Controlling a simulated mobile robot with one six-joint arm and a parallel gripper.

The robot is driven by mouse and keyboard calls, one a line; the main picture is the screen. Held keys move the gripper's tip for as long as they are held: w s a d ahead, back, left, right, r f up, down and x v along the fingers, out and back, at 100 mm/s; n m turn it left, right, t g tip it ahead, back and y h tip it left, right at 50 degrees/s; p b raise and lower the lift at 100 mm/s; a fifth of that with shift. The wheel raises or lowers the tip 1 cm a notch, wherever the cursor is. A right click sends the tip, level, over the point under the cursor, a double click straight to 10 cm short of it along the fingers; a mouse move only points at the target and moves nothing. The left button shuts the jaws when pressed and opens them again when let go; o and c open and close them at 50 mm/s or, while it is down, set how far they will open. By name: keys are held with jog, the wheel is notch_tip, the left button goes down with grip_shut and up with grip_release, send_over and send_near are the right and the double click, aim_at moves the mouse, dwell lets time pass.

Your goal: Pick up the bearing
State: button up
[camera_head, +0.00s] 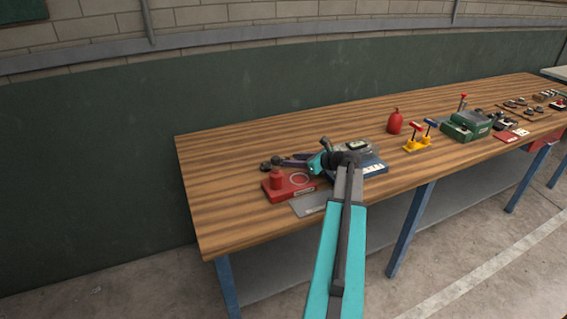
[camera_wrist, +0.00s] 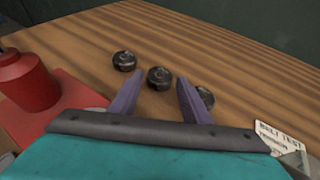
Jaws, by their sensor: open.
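Three small dark round pieces that look like bearings lie on the wooden bench in the wrist view: one at the left (camera_wrist: 124,60), a middle bearing (camera_wrist: 159,77), and a third (camera_wrist: 207,96) partly hidden behind the right finger. My gripper (camera_wrist: 160,82) is open and empty, its two purple fingers apart. The middle bearing shows between and just beyond the fingertips; I cannot tell the height gap. In the head view my gripper (camera_head: 286,161) points left over the bench, close to the dark bearings (camera_head: 266,167).
A red base (camera_head: 272,191) with a red bottle-like piece (camera_wrist: 27,82) stands close to the gripper's left in the wrist view. A label card (camera_wrist: 280,138) is at right. A grey plate (camera_head: 308,205) lies in front. The bench's left end (camera_head: 210,190) is clear.

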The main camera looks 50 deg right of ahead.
jog(key=shift+p+x, duration=0.3)
jog(key=shift+x, duration=1.45)
jog(key=c, duration=0.8)
